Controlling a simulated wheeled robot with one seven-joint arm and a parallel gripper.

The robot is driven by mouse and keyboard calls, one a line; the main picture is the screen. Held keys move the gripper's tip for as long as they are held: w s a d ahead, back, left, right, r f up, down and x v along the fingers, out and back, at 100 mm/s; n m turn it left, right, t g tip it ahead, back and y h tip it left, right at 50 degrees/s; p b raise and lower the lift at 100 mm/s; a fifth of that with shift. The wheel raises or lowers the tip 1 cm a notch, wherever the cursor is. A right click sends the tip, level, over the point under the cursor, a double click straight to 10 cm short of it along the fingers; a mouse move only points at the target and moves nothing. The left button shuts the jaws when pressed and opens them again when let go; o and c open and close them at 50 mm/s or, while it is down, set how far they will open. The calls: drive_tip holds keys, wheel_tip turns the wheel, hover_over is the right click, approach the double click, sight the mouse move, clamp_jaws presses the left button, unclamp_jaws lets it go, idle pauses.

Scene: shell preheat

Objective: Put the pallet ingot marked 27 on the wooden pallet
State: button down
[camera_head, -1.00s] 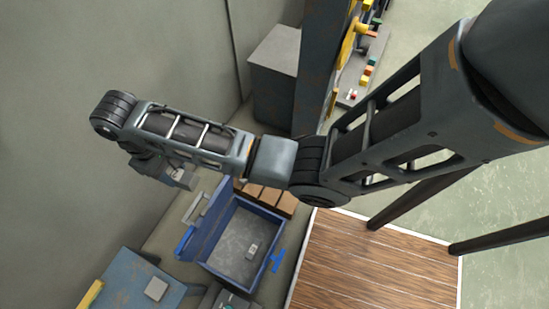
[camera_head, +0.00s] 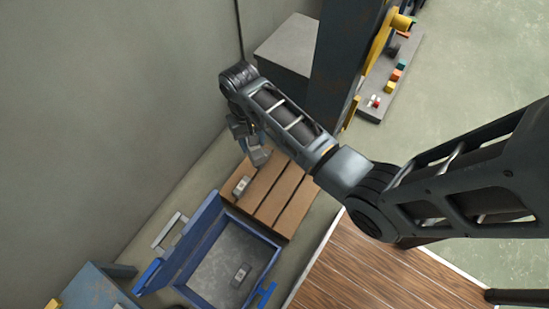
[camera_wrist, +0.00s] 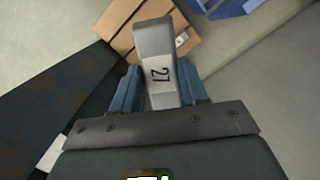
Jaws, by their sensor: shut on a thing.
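The ingot marked 27 (camera_wrist: 155,42) is a grey bar with a white label, seen close up in the wrist view. My gripper (camera_wrist: 160,90) is shut on it, with one blue finger on each side. Another grey ingot (camera_head: 241,186) lies on the pallet's left side.
A blue bin (camera_head: 183,262) stands in front of the pallet with one ingot (camera_head: 241,272) inside. A grey cabinet (camera_head: 287,45) and a dark column (camera_head: 343,65) stand behind. The wall is close on the left. A blue table (camera_head: 90,288) is at lower left.

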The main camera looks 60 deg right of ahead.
drive_tip(key=s+d+f+m+b, duration=0.4)
drive_tip(key=s+f+b, duration=0.35)
drive_tip(key=f, duration=0.45)
drive_tip(key=s+d+f+m+t+b, duration=0.1)
drive_tip(key=s+d+f+m+b, duration=0.35)
drive_tip(key=s+f+b, duration=0.55)
drive_tip(key=s+d+f+m+b, duration=0.35)
drive_tip(key=d+f+b, duration=0.2)
drive_tip(key=f, duration=0.85)
drive_tip(key=b, duration=0.6)
approach(280, 194)
drive_tip(key=shift+y, duration=0.3)
drive_tip(key=s, duration=0.1)
drive_tip(key=s+d, duration=0.1)
drive_tip(key=s, duration=0.1)
drive_tip(key=s+f, duration=0.1)
drive_tip(key=s, duration=0.1)
drive_tip(key=shift+s+d, duration=0.1)
drive_tip(key=shift+d, duration=0.15)
drive_tip(key=shift+f+b, duration=1)
drive_tip(key=shift+f, duration=1)
drive_tip(key=shift+f, duration=0.15)
drive_tip(key=c, duration=0.6)
unclamp_jaws()
